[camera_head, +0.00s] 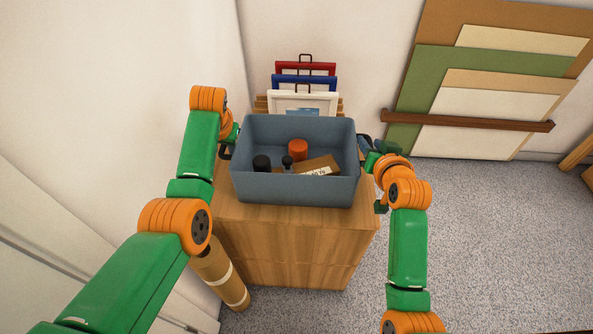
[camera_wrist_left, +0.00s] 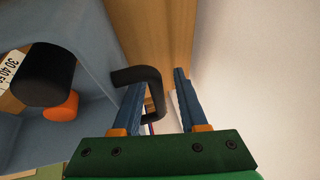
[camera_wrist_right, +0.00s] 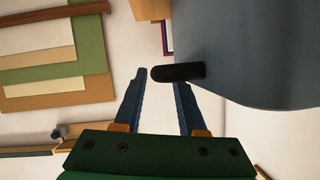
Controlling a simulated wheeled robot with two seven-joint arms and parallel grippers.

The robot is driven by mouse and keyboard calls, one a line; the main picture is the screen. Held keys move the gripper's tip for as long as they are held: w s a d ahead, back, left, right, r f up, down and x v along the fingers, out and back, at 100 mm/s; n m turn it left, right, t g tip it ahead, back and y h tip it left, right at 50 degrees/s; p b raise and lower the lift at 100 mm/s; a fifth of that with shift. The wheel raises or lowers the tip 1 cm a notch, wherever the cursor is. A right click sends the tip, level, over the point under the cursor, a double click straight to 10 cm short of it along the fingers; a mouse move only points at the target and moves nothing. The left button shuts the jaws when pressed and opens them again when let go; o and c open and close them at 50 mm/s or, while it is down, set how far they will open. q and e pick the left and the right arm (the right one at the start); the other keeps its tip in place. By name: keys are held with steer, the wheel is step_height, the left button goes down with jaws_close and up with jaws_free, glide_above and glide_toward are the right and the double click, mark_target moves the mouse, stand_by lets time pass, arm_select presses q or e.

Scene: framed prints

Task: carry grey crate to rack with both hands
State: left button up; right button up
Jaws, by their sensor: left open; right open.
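The grey crate (camera_head: 296,190) is blue-grey and open-topped, and sits level on a wooden cabinet (camera_head: 285,240). It holds an orange roll, a dark cylinder, a small black item and a brown labelled piece. My left gripper (camera_head: 227,150) is at the crate's left side, open; in the left wrist view its fingers (camera_wrist_left: 160,88) stand either side of a black handle (camera_wrist_left: 152,82). My right gripper (camera_head: 367,145) is at the right side, open; in the right wrist view the other black handle (camera_wrist_right: 183,72) reaches between its fingertips (camera_wrist_right: 160,82). I cannot tell which thing is the rack.
Framed prints (camera_head: 305,100) stand behind the crate. Boards (camera_head: 480,85) lean on the right wall behind a brown rail (camera_head: 465,121). A brown tube (camera_head: 222,275) leans at the cabinet's left. A wooden piece (camera_head: 580,155) shows at the right edge. Carpet (camera_head: 490,240) to the right is clear.

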step_height(320, 180, up, 30)
steer(key=p, duration=2.8)
steer(key=f+v, duration=0.1)
steer(key=v, duration=1)
steer(key=shift+s+f, duration=0.2)
steer(key=shift+s, duration=0.35)
